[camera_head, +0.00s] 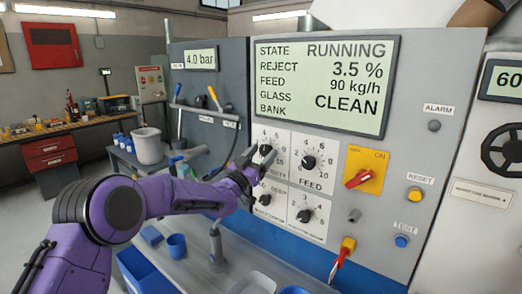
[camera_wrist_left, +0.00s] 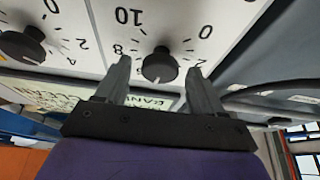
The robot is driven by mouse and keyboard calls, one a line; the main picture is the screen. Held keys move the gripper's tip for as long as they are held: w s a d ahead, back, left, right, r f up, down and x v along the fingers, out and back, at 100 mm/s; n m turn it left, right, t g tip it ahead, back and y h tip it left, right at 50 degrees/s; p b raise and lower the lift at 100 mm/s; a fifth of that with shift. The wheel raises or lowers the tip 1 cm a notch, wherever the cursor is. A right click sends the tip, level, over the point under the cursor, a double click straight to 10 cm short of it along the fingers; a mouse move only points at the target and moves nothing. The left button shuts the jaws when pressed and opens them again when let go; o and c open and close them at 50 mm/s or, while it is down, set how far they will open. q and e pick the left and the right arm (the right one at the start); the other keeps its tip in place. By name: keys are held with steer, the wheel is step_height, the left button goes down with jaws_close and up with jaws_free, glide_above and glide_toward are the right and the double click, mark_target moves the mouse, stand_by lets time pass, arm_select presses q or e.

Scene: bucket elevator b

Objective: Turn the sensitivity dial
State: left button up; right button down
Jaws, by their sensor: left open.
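Four black dials sit on white plates on the grey panel. The upper left dial (camera_head: 265,149) is beside my left gripper (camera_head: 253,160). In the left wrist view this dial (camera_wrist_left: 159,66) shows upside down between the two open fingertips, its white pointer mark towards the picture's bottom. I cannot tell whether the fingers touch it. The FEED dial (camera_head: 309,162) is to its right, also at the left edge of the wrist view (camera_wrist_left: 22,45). The lower left dial (camera_head: 264,199) and lower right dial (camera_head: 304,215) are below. I cannot read which label says sensitivity. My right gripper is out of view.
A display (camera_head: 322,85) reads RUNNING above the dials. A red switch on a yellow plate (camera_head: 364,172), a yellow reset button (camera_head: 414,194) and a blue test button (camera_head: 401,241) are to the right. A grey shelf (camera_head: 215,262) with blue containers lies below my arm.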

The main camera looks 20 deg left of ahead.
arm_select(q)
steer(key=shift+s+r, duration=0.15)
steer(key=shift+s, duration=0.05)
steer(key=shift+w, duration=0.1)
steer(key=c, duration=1)
steer(key=shift+f+b, duration=0.2)
steer(key=shift+b, duration=0.25)
steer(key=m+g+h+b, duration=0.1)
steer(key=m+h+b, duration=0.1)
steer(key=m+b, duration=0.2)
steer(key=shift+f+m+b, duration=0.15)
steer(key=shift+m+b, duration=0.25)
steer(key=shift+m, duration=0.2)
steer(key=m+g+h+b, duration=0.1)
steer(key=m, duration=0.1)
steer(key=shift+m+h+b, duration=0.4)
steer(key=shift+a+r+m+g+b, duration=0.15)
steer(key=shift+m+g+b, duration=0.1)
steer(key=shift+m, duration=0.3)
steer(key=shift+d+r+m+g+b, duration=0.15)
steer(key=shift+m+b, duration=0.1)
steer(key=shift+m, duration=0.3)
steer(key=shift+a+h, duration=0.15)
steer(key=shift+h, duration=0.15)
steer(key=o, duration=1)
steer(key=shift+w, duration=0.1)
